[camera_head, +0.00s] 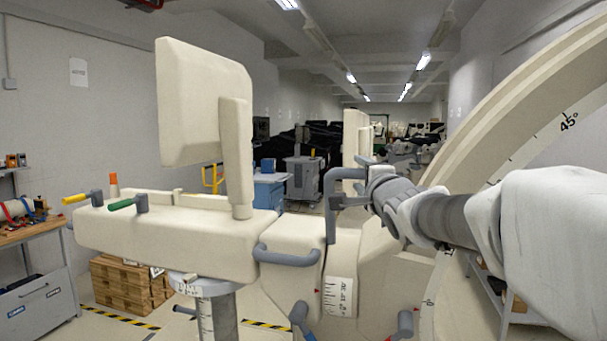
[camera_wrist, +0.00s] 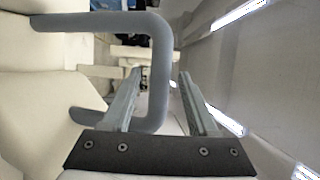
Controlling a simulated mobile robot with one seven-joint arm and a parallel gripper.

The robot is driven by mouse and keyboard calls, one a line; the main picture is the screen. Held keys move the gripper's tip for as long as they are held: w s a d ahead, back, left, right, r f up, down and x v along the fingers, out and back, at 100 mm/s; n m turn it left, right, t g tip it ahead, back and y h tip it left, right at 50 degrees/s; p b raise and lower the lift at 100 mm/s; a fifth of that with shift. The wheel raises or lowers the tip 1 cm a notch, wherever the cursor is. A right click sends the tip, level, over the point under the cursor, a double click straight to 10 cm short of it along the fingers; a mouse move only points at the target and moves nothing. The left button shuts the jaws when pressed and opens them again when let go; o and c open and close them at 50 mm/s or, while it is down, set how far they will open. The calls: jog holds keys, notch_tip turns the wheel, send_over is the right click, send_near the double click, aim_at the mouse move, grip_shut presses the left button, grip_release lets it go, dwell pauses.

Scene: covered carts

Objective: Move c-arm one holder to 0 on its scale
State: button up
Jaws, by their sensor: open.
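The c-arm is a large cream machine with a big curved arc (camera_head: 535,135) at the right, marked with ticks and 45°. Its cream holder block (camera_head: 292,240) in the middle carries a white scale plate (camera_head: 340,297) with a small red mark beside it; the numbers are too small to read. A grey U-shaped handle (camera_head: 330,208) stands up by the holder. My gripper (camera_head: 338,202) is open at this handle. In the wrist view the handle's bar (camera_wrist: 160,65) shows between my open fingers (camera_wrist: 160,75); contact cannot be told.
Another grey handle (camera_head: 287,258) sticks out of the holder's front. Red-tipped (camera_head: 405,322) and blue-tipped (camera_head: 302,318) levers stand below. The cream beam (camera_head: 165,240) with yellow and green levers reaches left. A workbench (camera_head: 30,232) and a wooden crate stack (camera_head: 130,285) stand left.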

jog(key=shift+w, duration=0.25)
grip_shut()
dwell(0.3)
dwell(1.0)
